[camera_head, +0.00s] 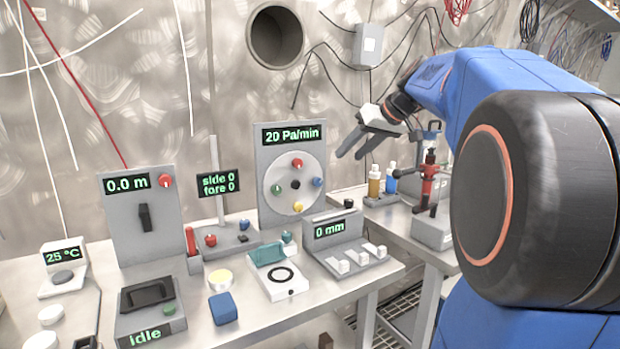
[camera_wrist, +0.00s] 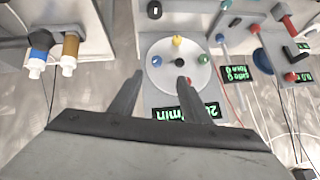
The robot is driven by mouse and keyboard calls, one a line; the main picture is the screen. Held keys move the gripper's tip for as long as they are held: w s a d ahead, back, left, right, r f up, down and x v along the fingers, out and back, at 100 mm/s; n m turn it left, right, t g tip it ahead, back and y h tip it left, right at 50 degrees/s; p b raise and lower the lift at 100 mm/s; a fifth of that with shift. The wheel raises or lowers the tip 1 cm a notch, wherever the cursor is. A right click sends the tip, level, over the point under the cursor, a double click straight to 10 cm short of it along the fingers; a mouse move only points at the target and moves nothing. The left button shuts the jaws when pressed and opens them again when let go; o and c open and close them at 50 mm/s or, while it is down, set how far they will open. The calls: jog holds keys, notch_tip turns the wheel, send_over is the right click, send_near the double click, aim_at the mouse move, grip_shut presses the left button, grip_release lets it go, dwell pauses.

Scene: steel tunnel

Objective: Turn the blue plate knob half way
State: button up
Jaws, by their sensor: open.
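The blue plate knob (camera_head: 317,182) sits at the right of a pale round plate (camera_head: 298,205) on an upright grey panel reading 20 Pa/min. Red, green and yellow knobs and a black centre share the plate. My gripper (camera_head: 350,154) is open and empty, to the right of the panel and above the bench. In the wrist view, the picture is upside down; the blue knob (camera_wrist: 156,61) appears just beyond the gap between my fingertips (camera_wrist: 160,77), apart from them. The right finger partly covers the red knob there.
A 0 mm box (camera_head: 340,232) with white switches stands in front of the panel. A joystick unit (camera_head: 225,238) stands left of it. Bottles (camera_head: 375,182) and a red-handled stand (camera_head: 427,185) are on the right bench. A wall box (camera_head: 367,46) hangs behind my arm.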

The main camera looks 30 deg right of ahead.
send_near(320, 180)
jog(key=x, duration=0.9)
jog(key=shift+c, duration=0.3)
jog(key=c, duration=1)
